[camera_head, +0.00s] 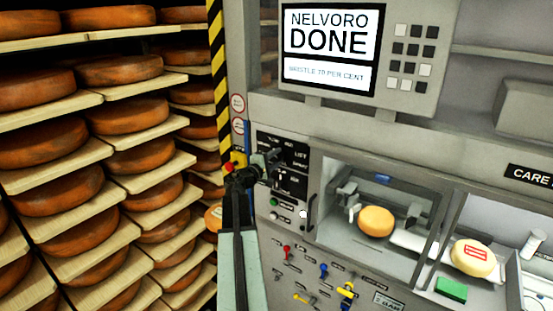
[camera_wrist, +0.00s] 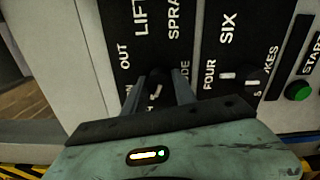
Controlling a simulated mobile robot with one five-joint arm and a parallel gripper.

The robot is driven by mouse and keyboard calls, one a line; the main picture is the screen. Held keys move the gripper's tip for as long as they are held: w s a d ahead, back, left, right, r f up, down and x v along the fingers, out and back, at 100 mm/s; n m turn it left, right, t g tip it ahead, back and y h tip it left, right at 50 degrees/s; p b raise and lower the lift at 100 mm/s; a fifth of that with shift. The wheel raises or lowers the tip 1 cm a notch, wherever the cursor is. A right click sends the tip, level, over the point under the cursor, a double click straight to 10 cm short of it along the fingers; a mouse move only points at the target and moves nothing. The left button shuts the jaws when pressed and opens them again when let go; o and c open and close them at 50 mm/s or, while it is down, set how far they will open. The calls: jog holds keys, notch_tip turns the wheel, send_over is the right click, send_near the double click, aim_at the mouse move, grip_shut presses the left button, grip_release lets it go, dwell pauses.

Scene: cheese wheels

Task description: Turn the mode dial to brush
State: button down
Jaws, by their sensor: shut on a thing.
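The mode dial (camera_wrist: 157,91) is a small dark knob with a white mark on the black panel. In the wrist view the labels OUT, LIFT and SPRAY show around it, with part of MODE beside it. No label reading BRUSH is readable. My gripper (camera_wrist: 163,84) is shut on the mode dial, one finger on each side. In the head view my gripper (camera_head: 270,163) reaches the black panel from the left and covers the dial. I cannot tell exactly which label the mark points at.
A second dial (camera_wrist: 257,77) with FOUR and SIX labels sits close to the right. Beyond it is a green start button (camera_wrist: 298,91). The screen (camera_head: 331,45) reads NELVORO DONE. An orange cheese wheel (camera_head: 376,221) sits in the machine bay. Loaded shelves (camera_head: 60,202) stand at left.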

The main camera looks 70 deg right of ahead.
dwell(0.4)
jog(key=c, duration=1)
grip_release()
jog(key=shift+a, duration=0.1)
jog(key=v, duration=0.7)
jog(key=shift+w+a, duration=0.1)
jog(key=shift+a, duration=0.2)
